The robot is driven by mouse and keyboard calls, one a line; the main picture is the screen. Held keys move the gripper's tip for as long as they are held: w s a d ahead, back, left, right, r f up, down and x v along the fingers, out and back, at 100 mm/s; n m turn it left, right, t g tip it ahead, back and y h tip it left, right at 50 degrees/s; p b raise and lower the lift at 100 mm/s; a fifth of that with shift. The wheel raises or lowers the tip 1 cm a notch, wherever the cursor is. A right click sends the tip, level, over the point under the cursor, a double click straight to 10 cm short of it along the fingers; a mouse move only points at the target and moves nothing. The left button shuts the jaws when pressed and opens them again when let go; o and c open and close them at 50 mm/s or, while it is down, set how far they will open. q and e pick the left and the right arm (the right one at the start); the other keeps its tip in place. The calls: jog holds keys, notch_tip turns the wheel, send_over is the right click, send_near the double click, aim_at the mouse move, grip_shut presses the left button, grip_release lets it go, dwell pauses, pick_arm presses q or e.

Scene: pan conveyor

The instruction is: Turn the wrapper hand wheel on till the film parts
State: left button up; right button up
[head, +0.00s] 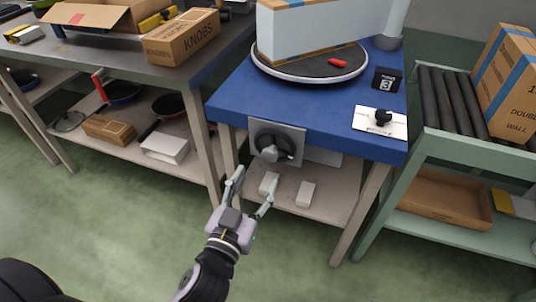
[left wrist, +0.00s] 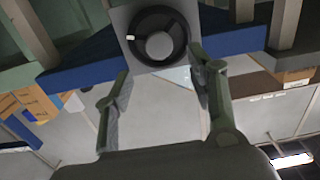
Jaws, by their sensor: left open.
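The hand wheel (head: 272,142) is a dark disc with a grey hub on a grey plate at the front of the blue wrapper table (head: 232,100). A box wrapped in pale film (head: 320,35) stands on the round turntable (head: 280,74) above. My left gripper (head: 256,178) is open and empty, below and in front of the wheel, its fingers pointing up towards it. In the left wrist view the wheel (left wrist: 157,35) shows beyond and between the fingertips, with a white mark on its left; I see no clear contact. My right gripper is not in view.
A red object (head: 338,62) lies on the turntable. Small white boxes (head: 306,194) rest on the shelf below. A roller conveyor (head: 455,98) stands right, a grey workbench (head: 120,60) left.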

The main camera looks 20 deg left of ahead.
aim_at(269, 156)
pick_arm(q)
jog(key=w, duration=0.8)
jog(key=shift+w+d, duration=0.15)
jog(key=shift+w, duration=0.1)
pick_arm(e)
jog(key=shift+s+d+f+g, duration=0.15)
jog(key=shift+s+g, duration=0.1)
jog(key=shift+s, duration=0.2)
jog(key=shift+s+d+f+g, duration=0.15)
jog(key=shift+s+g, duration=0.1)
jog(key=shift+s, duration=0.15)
pick_arm(q)
jog(key=shift+c, duration=0.6)
jog(key=c, duration=1)
jog(key=shift+m+p, duration=0.5)
jog(key=m+p, duration=0.1)
jog(key=m, duration=0.2)
jog(key=shift+p, duration=0.4)
jog(key=shift+m, duration=0.3)
jog(key=shift+m+p, duration=0.35)
jog(key=shift+m, duration=0.25)
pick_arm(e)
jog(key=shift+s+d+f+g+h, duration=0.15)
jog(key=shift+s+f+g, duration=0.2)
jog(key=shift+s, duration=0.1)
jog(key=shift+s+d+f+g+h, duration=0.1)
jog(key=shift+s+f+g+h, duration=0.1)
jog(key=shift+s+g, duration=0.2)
